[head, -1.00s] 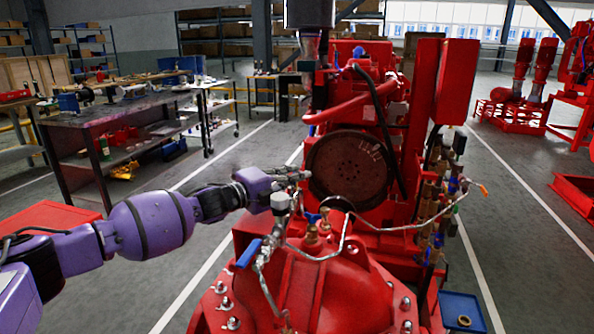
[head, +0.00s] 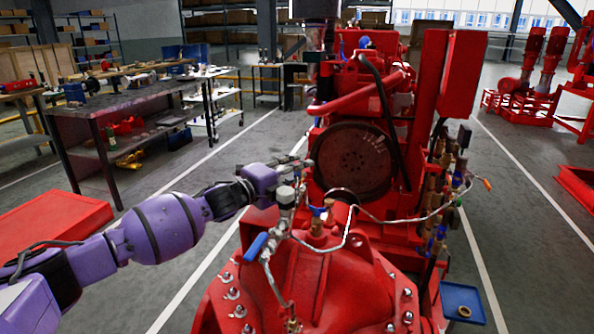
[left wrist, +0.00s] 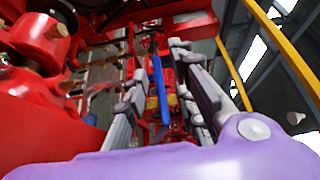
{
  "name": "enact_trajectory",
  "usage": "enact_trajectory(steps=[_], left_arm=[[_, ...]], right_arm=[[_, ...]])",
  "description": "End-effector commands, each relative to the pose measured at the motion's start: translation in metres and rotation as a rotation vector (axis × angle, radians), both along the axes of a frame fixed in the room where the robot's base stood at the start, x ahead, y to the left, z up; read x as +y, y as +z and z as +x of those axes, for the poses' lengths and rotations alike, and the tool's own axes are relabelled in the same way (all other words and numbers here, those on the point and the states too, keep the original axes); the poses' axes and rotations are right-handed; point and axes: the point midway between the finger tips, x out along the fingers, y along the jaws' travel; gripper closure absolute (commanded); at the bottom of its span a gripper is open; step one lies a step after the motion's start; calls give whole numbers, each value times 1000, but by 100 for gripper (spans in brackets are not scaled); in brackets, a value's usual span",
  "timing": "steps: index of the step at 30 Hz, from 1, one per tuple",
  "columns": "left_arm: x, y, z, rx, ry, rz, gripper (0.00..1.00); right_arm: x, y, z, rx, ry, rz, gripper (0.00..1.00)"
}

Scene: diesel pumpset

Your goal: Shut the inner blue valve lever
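Two blue valve levers show on the thin pipework above the red pump casing in the head view. The nearer lever (head: 256,246) slants beside the pipe. The other, smaller lever (head: 318,211) sits further in, beside brass fittings. I cannot tell for sure which is the inner one. My left gripper (head: 300,172) is beside the top of the upright silver fitting, in front of the dark flywheel. In the left wrist view its fingers (left wrist: 160,62) are apart, with a long blue lever (left wrist: 160,90) seen between them; contact is not clear. My right gripper is out of view.
The red engine with its round flywheel (head: 352,160) stands just behind the gripper. A bent silver pipe (head: 400,222) runs right to more valves.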

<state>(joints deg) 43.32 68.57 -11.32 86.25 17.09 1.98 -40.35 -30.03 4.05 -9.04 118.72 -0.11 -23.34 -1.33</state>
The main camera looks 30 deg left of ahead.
Motion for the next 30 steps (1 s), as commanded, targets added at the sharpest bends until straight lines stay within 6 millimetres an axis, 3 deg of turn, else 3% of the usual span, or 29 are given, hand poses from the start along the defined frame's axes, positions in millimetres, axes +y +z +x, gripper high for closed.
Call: enact_trajectory(steps=[8, 21, 30], left_arm=[[5, -1, -16, 2, 1, 1, 75], [23, -2, -90, 3, 0, 1, 75], [29, 0, -115, 0, -1, -1, 75]], right_arm=[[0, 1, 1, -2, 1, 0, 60], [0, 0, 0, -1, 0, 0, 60], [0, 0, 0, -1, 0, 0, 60]])
